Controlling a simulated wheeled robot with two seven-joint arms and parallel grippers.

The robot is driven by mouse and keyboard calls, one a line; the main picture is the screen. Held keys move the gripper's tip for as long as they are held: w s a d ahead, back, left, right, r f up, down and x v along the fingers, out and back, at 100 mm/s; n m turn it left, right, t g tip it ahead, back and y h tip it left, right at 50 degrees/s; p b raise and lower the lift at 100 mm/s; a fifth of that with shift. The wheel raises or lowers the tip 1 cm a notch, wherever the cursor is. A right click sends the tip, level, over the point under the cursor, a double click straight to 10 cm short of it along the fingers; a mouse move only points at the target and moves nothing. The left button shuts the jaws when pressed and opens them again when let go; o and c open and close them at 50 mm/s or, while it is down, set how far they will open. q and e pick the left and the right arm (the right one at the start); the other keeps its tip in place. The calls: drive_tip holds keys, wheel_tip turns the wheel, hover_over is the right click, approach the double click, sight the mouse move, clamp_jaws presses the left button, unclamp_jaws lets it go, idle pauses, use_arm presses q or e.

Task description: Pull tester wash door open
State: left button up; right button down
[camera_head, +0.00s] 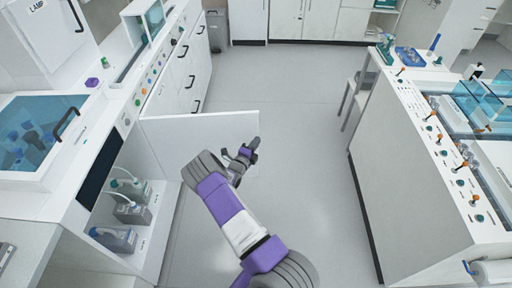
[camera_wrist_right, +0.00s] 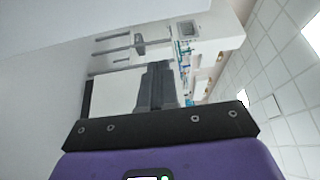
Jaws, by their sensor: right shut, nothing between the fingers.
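The white wash door (camera_head: 190,128) stands swung out from the front of the left-hand tester (camera_head: 135,245). Its open compartment shows several grey bottles (camera_head: 132,213), some with tubes. My right gripper (camera_head: 252,147) is shut and empty, close to the door's free outer edge; whether it touches the door I cannot tell. In the right wrist view the shut dark fingers (camera_wrist_right: 157,85) point away from the camera, and a large white panel, probably the door (camera_wrist_right: 80,25), fills the upper left. The door's handle is not visible. My left gripper is not in view.
A white bench (camera_head: 410,195) with orange-tipped controls stands on the right. Grey floor (camera_head: 310,190) lies clear between it and the tester. White drawers (camera_head: 185,75) with black handles line the left side, and a grey bin (camera_head: 217,28) stands at the back.

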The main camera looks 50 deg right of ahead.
drive_tip(key=s+a+p, duration=0.5)
drive_tip(key=s+a, duration=0.4)
drive_tip(key=a, duration=0.1)
drive_tip(key=s+a+f+m+g+y, duration=0.3)
drive_tip(key=s+f+m+g, duration=0.15)
drive_tip(key=s+m, duration=0.2)
drive_tip(key=s+a+f+m+g+y, duration=0.3)
drive_tip(key=s+m+g, duration=0.25)
drive_tip(key=s, duration=0.25)
drive_tip(key=s+a+f+m+g+y, duration=0.1)
drive_tip(key=s+a+f+m+y, duration=0.15)
drive_tip(key=a+m, duration=0.25)
drive_tip(key=s+a+f+m+y, duration=0.1)
drive_tip(key=s+a+m+y, duration=0.2)
drive_tip(key=a+m+y, duration=0.15)
drive_tip(key=w+a+f+m+t+y, duration=0.1)
drive_tip(key=w+a+m+y, duration=0.1)
drive_tip(key=a+m+y, duration=0.7)
drive_tip(key=w+a+r+m+t, duration=0.2)
drive_tip(key=w+a+m+t, duration=0.1)
drive_tip(key=a, duration=0.4)
drive_tip(key=w+a+r+m+t, duration=0.3)
drive_tip(key=w+a+m+t, duration=0.1)
drive_tip(key=a+m, duration=0.3)
drive_tip(key=shift+w+a+r, duration=0.35)
drive_tip(key=shift+w+a, duration=0.25)
drive_tip(key=shift+a, duration=0.2)
